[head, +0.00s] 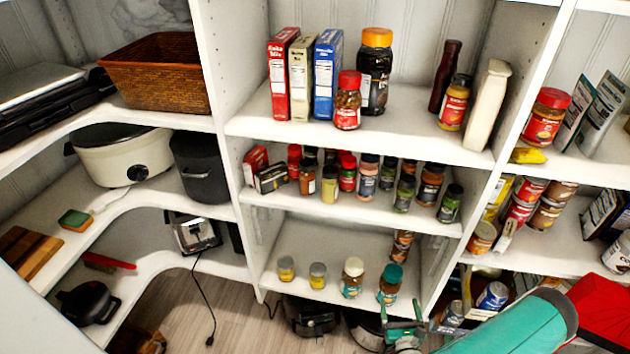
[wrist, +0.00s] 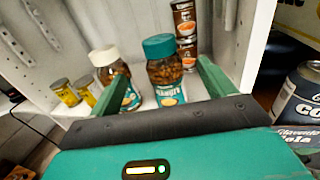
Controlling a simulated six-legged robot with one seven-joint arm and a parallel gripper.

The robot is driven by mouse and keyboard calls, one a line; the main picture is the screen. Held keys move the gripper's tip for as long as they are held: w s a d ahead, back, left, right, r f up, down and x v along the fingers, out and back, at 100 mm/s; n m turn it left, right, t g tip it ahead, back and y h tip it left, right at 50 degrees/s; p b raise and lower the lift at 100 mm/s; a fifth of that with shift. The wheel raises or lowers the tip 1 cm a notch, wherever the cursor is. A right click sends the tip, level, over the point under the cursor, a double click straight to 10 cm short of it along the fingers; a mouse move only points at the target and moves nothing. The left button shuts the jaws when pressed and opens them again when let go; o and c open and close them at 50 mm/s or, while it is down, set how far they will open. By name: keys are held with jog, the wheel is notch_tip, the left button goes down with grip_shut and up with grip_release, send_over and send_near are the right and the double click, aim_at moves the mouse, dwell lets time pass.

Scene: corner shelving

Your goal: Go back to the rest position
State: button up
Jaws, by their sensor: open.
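My gripper (wrist: 163,72) is open, with its two green fingers spread apart in the wrist view. No object shows held between them. In the head view my gripper (head: 401,318) is at the bottom, in front of the lowest middle shelf. Beyond the fingers in the wrist view stands a jar with a teal lid (wrist: 165,74), and a jar with a white lid (wrist: 107,66) is to its left. In the head view both the teal-lidded jar (head: 390,285) and the white-lidded jar (head: 352,278) stand upright on that shelf. Whether a finger touches the teal-lidded jar is unclear.
Two small yellow-labelled jars (head: 317,275) stand further left on the lowest shelf (head: 330,245). Stacked tins (wrist: 184,30) stand behind the teal-lidded jar. A white upright divider (wrist: 250,45) rises on the right, with a large can (wrist: 298,88) beyond it. Spice jars crowd the shelf above.

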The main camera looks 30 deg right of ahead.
jog(key=w+a+r+n+t+y, duration=0.2)
jog(key=w+a+r+n+y, duration=0.1)
jog(key=w+r+n+y, duration=0.35)
jog(key=w+a+r+n+t+y, duration=0.1)
jog(key=w+a+r+n+y, duration=0.2)
jog(key=w+r+n+y, duration=0.4)
jog(key=w+a+r+n+g+y, duration=0.2)
jog(key=a+r+n+g+y, duration=0.6)
jog(key=a+r+n, duration=0.3)
jog(key=s+a+r+n+g+h, duration=0.4)
jog(key=a+r+n+g, duration=0.6)
jog(key=a, duration=0.4)
jog(key=s+a+r+n+t+h, duration=0.2)
jog(key=s+r+n+h, duration=0.1)
jog(key=r, duration=0.4)
jog(key=s+a+r+n+t+h, duration=0.2)
jog(key=s+r+n+t+h, duration=0.1)
jog(key=r, duration=0.5)
jog(key=shift+s+a+n+t+h, duration=0.3)
jog(key=shift+n+h, duration=0.45)
jog(key=shift+n, duration=0.4)
